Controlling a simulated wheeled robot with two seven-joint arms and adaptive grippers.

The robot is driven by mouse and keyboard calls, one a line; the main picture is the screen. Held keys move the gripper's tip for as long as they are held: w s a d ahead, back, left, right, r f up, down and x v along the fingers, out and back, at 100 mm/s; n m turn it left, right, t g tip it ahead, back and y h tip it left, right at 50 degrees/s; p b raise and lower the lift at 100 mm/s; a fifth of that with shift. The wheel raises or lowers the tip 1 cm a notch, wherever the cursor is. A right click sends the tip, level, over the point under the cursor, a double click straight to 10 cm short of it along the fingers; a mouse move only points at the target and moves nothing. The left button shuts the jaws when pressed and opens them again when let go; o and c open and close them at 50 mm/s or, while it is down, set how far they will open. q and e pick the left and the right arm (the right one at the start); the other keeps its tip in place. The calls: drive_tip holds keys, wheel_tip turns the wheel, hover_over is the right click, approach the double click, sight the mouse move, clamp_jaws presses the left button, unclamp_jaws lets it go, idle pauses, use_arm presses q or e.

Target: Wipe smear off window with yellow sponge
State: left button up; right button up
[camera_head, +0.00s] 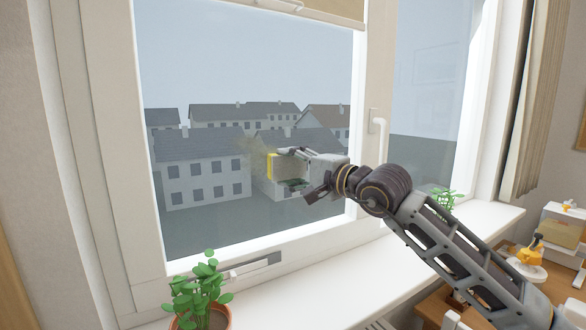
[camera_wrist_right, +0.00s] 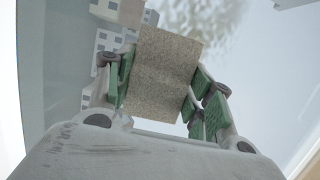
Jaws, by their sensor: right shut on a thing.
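My right gripper (camera_head: 288,168) is shut on the yellow sponge (camera_head: 271,166) in front of the window pane (camera_head: 240,60). In the right wrist view the sponge (camera_wrist_right: 163,62) shows a speckled grey-brown face between the green finger pads of the gripper (camera_wrist_right: 162,88). A faint brownish smear (camera_head: 256,153) shows on the glass beside and above the sponge, and a mottled patch of smear (camera_wrist_right: 200,14) shows beyond the sponge in the wrist view. I cannot tell whether the sponge touches the glass. My left gripper is not in view.
A potted plant (camera_head: 199,294) stands on the sill at the lower left. A second plant (camera_head: 444,198) stands farther right. A window handle (camera_head: 377,130) sticks out on the frame above my right arm. A wooden desk (camera_head: 560,283) with several items is at right.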

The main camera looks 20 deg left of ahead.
sight(277, 169)
drive_tip(key=shift+s+a+f+b, duration=0.1)
drive_tip(key=shift+s+a+b, duration=0.85)
drive_tip(key=shift+s+b, duration=0.15)
drive_tip(key=shift+s+a, duration=0.2)
drive_tip(key=shift+s, duration=0.1)
